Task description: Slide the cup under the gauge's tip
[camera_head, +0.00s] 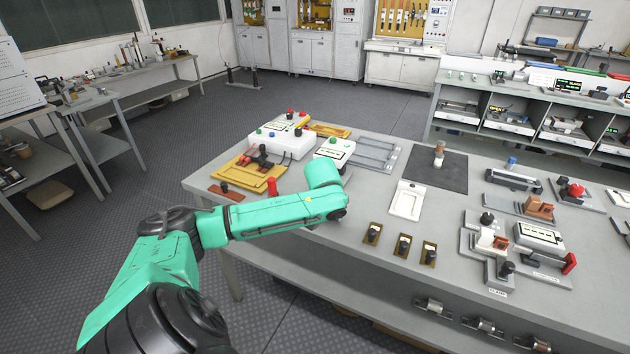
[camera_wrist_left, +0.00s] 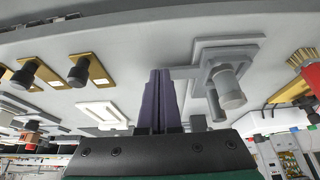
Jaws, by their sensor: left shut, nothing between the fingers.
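My left gripper (camera_wrist_left: 160,100) shows in the left wrist view with its two dark purple fingers together and nothing between them. In the head view my left arm reaches over the near left table edge, and its fingers are hidden. To the right of the fingers in the wrist view, apart from them, a grey cylinder (camera_wrist_left: 229,90) stands at a grey stepped base (camera_wrist_left: 232,43). I cannot tell whether it is the cup or part of the gauge. No cup or gauge tip is clearly identifiable in the head view. My right gripper is not in view.
Several gold plates with black knobs (camera_head: 402,246) line the near edge. A white tray (camera_head: 406,201) lies behind them. A dark mat (camera_head: 451,173) holds a small upright object (camera_head: 439,155). Gold trays (camera_head: 248,174) and white boxes (camera_head: 278,139) crowd the left end.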

